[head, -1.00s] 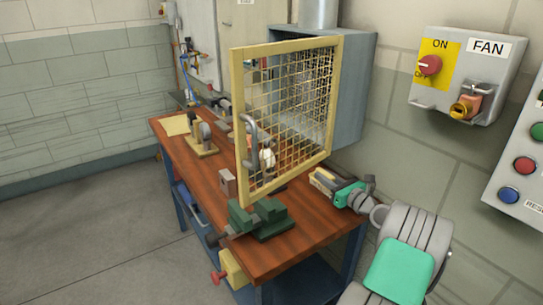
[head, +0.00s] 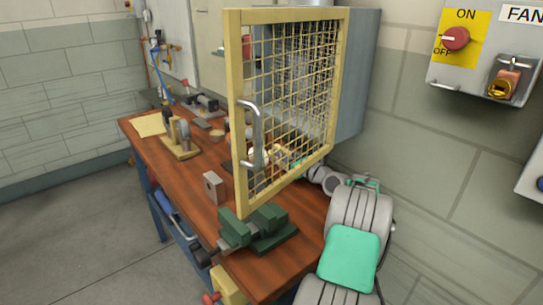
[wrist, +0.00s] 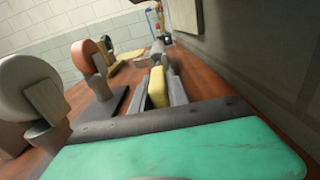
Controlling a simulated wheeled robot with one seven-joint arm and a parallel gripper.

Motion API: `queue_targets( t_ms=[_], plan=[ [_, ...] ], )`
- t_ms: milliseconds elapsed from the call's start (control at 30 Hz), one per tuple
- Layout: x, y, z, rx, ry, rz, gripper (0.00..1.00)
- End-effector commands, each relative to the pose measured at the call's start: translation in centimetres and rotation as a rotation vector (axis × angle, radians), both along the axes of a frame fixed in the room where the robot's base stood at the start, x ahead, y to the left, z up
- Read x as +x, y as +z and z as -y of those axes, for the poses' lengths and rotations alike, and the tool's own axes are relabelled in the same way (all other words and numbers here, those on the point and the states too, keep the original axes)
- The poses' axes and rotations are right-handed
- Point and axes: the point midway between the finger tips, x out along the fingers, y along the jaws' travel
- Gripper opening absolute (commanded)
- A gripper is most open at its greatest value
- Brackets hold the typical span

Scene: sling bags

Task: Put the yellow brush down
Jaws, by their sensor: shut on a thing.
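The yellow brush (wrist: 158,88) shows in the wrist view as a yellow block between the two grey fingers of my gripper (wrist: 160,84). My gripper is shut on it, low over the wooden bench. I cannot tell whether the brush touches the bench top. In the head view my gripper is mostly hidden behind the yellow-framed mesh guard (head: 238,120), and I cannot make out the brush clearly there. The wooden workbench (head: 190,230) also shows in the wrist view (wrist: 205,88).
In the wrist view a pale wheel (wrist: 28,90) and an orange-brown wheel (wrist: 88,60) stand left of my gripper, with a wall close on the right. In the head view a green vise (head: 255,230) sits at the bench's front. A grey block (head: 214,188) stands behind it.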

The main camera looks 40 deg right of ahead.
Motion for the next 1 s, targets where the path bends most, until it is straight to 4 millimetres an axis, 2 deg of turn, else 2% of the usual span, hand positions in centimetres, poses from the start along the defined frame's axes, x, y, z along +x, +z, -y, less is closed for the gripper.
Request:
queue_targets(
  t_ms=[333,367,600,1000],
  plan=[
    [0.7,-0.4,-1.1,0.0,0.018,0.0,0.0],
    [0.7,-0.5,-1.1,0.0,0.017,0.0,0.21],
    [0.6,-0.5,-0.9,0.0,0.014,0.0,0.41],
    [0.5,-1.1,-0.8,-0.003,0.013,0.002,0.42]
  ],
)
